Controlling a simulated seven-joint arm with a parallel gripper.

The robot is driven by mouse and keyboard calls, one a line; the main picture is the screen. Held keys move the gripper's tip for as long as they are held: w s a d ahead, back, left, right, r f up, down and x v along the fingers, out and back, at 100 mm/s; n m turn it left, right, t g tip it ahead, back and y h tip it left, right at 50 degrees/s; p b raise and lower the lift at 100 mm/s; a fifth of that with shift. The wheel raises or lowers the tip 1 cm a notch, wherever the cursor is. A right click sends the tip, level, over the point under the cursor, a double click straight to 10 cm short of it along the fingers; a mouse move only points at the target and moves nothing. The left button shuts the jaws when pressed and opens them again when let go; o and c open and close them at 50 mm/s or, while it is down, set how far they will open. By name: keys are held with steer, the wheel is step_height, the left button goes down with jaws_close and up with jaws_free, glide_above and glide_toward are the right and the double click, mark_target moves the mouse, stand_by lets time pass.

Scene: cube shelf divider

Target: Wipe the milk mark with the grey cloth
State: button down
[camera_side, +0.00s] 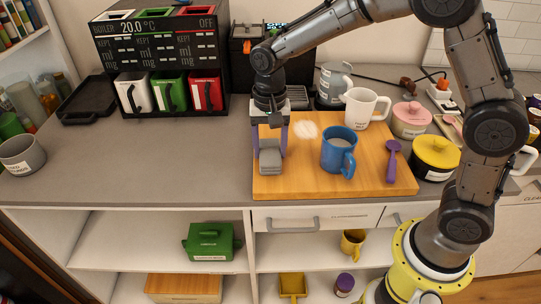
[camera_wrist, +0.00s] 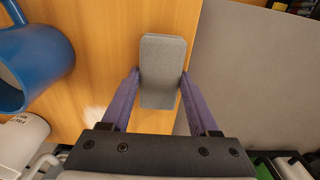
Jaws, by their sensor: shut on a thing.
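The grey cloth (camera_side: 270,158) is a folded block at the left front part of the wooden board (camera_side: 335,187). My gripper (camera_side: 270,148) points down, with its purple fingers closed on the cloth's two sides. In the wrist view the cloth (camera_wrist: 162,72) sits between the fingertips (camera_wrist: 160,74). I cannot tell whether the cloth touches the board or hangs just above it. The milk mark (camera_side: 306,130) is a pale smear on the board, behind and to the right of the cloth. In the wrist view part of the mark (camera_wrist: 95,112) shows beside the left finger.
A blue mug (camera_side: 339,150) stands on the board right of the mark, and a white mug (camera_side: 363,107) stands behind it. A purple spoon (camera_side: 392,162) lies at the board's right. The boiler rack (camera_side: 160,60) stands behind left.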

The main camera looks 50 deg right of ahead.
mark_target(276, 139)
stand_by(0.3)
steer(key=shift+r, duration=2.5)
steer(key=shift+m, duration=0.3)
steer(key=d, duration=0.1)
steer(key=w+d+f, duration=0.1)
steer(key=d, duration=0.2)
steer(key=shift+w+f, duration=0.3)
steer(key=shift+w, duration=0.1)
steer(key=w+d+n, duration=0.1)
steer(key=d, duration=0.1)
steer(key=w+d+f+n, duration=0.1)
steer(key=w+d+n, duration=0.1)
steer(key=shift+f, duration=0.15)
steer(key=shift+w+d+n, duration=0.1)
steer(key=shift+w+n, duration=0.1)
steer(key=shift+n, duration=0.5)
steer(key=shift+w+n, duration=0.1)
steer(key=shift+n, duration=0.7)
